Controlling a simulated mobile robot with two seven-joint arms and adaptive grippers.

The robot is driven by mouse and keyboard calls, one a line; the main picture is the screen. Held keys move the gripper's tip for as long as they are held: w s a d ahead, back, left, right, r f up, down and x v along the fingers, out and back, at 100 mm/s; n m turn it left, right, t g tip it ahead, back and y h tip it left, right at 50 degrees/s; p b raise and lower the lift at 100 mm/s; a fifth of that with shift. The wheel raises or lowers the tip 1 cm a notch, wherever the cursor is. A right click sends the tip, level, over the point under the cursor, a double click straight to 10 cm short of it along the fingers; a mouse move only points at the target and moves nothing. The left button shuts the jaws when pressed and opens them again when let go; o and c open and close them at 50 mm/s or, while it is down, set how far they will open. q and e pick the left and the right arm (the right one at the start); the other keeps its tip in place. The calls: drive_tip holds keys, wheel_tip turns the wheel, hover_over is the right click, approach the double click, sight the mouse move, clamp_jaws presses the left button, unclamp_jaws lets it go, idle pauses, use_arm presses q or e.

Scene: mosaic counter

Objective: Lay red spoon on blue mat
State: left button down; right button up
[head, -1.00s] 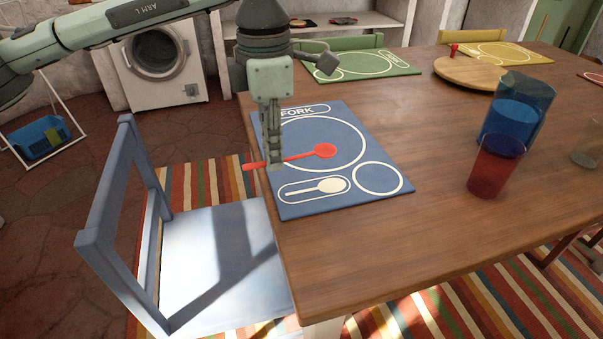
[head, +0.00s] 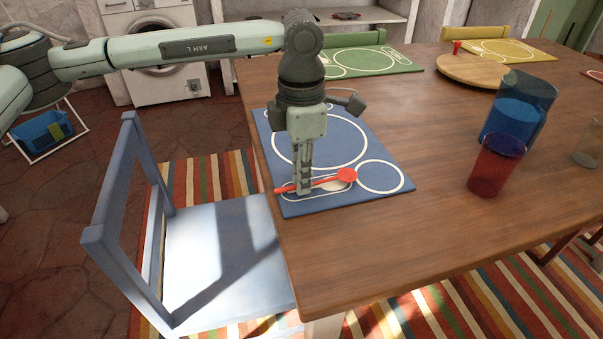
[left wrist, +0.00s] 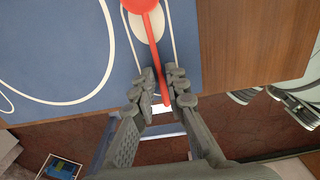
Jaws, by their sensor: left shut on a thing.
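The red spoon (head: 345,176) lies across the printed spoon outline at the near side of the blue mat (head: 385,205). Its bowl points right and its handle points left. My left gripper (head: 302,191) is shut on the handle, just above or at the mat; I cannot tell whether the spoon touches it. In the left wrist view the red spoon (left wrist: 153,38) runs between the fingers of my left gripper (left wrist: 160,97), over the white outline on the blue mat (left wrist: 60,50). The handle end reaches past the fingers. My right gripper is not in view.
A red cup (head: 495,165) and a blue cup (head: 518,108) stand on the wooden table (head: 430,230) to the right. A round wooden board (head: 470,72) lies farther back. A blue chair (head: 215,260) stands at the table's left edge.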

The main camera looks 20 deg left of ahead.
use_arm(q)
drive_tip(key=shift+f, duration=0.15)
drive_tip(key=c, duration=1.9)
unclamp_jaws()
drive_tip(key=shift+c, duration=0.2)
drive_tip(key=shift+o, duration=2)
wheel_tip(320, 180, up, 12)
drive_tip(key=shift+r+b, duration=0.2)
drive_tip(key=shift+b, duration=0.15)
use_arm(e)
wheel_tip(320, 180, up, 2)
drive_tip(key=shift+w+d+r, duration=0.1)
